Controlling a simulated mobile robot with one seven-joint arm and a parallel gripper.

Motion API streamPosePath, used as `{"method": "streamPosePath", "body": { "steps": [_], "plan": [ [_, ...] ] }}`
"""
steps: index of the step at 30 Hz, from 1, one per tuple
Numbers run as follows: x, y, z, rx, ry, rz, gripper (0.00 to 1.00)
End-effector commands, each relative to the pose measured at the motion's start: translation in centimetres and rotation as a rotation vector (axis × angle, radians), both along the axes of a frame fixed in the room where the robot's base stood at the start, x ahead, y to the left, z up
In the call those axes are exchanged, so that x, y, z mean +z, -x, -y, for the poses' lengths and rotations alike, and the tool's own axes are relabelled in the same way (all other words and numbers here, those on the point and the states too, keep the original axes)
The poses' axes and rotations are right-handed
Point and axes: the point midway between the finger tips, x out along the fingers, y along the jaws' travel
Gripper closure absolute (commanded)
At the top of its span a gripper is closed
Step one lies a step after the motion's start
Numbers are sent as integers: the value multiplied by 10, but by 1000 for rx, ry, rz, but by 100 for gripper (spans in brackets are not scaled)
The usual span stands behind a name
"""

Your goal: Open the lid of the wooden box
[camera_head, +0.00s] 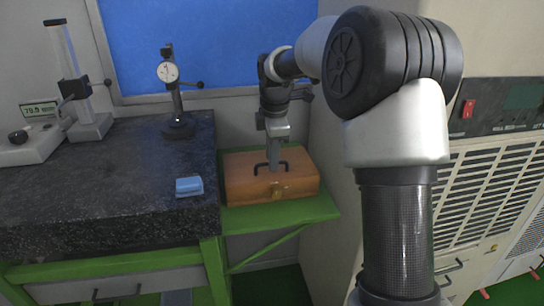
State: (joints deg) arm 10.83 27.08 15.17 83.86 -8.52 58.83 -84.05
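The wooden box (240,187) sits on a green side shelf to the right of the dark stone table. It is orange-brown, with a dark handle on its top and a brass-coloured latch (277,190) at the front. Its lid looks closed. My gripper (273,166) points straight down over the box, with its fingertips at or very near the handle (284,169). The fingers look close together, but I cannot tell whether they are shut on the handle. My arm comes in from the right and does not cover the box.
The granite table (110,190) holds a small blue block (189,186), a dial gauge stand (176,100) and a measuring instrument (75,90) at the left. The green shelf (300,213) has a narrow free strip in front. A large vented cabinet (490,190) stands at the right.

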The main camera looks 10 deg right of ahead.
Motion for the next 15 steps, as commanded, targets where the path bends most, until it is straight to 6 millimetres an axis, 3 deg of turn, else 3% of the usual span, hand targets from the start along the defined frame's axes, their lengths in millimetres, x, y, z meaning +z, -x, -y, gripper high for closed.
{"method": "streamPosePath", "body": {
  "steps": [4, 9, 15],
  "plan": [
    [0, 0, 0, 0, 0, 0, 73],
    [0, 0, 0, 0, 0, 0, 100],
    [1, 0, 0, 0, 0, 0, 100]
  ]
}}
